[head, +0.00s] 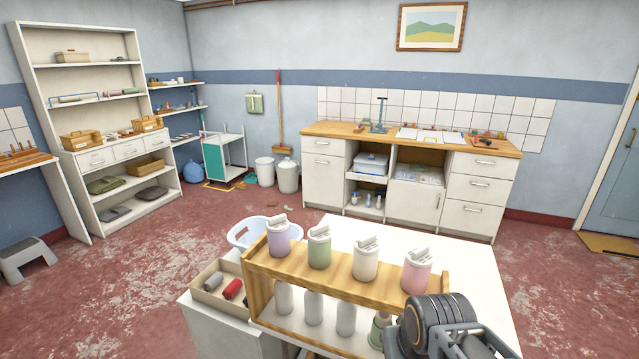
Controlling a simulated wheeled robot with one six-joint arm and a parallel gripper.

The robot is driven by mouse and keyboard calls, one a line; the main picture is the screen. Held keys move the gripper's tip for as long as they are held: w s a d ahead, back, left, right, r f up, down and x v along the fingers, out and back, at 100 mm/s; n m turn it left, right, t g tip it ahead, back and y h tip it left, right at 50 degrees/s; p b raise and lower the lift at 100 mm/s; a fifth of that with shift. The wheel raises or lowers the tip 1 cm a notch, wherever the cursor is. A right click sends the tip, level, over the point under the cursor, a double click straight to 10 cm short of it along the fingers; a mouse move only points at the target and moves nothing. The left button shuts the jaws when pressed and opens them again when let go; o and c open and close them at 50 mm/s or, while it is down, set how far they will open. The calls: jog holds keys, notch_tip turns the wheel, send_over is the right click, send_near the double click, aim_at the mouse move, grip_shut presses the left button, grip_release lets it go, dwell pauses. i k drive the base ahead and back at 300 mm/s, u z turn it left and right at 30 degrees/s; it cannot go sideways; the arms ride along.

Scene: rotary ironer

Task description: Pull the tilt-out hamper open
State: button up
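No front in the head view can be told for certain as the tilt-out hamper. The white counter unit (322,180) at the back has a wooden top, drawers and doors, all of which look shut. One white front (412,202) right of its middle has a small upright handle and an open space with folded items above it. My gripper (440,328) shows only in part at the bottom right, as dark rings and grey bars. Its fingertips cannot be made out. It is far from the counter unit.
A white table (470,265) stands close in front, with a wooden rack (350,268) of several pastel bottles and a box of rolls (208,293). A blue-white basket (240,235) is behind them. Two white bins (288,178) stand by the wall.

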aim_at(322, 174)
jog(key=u, duration=1.85)
jog(key=i, duration=5.3)
jog(key=z, duration=3.15)
jog(key=i, duration=3.3)
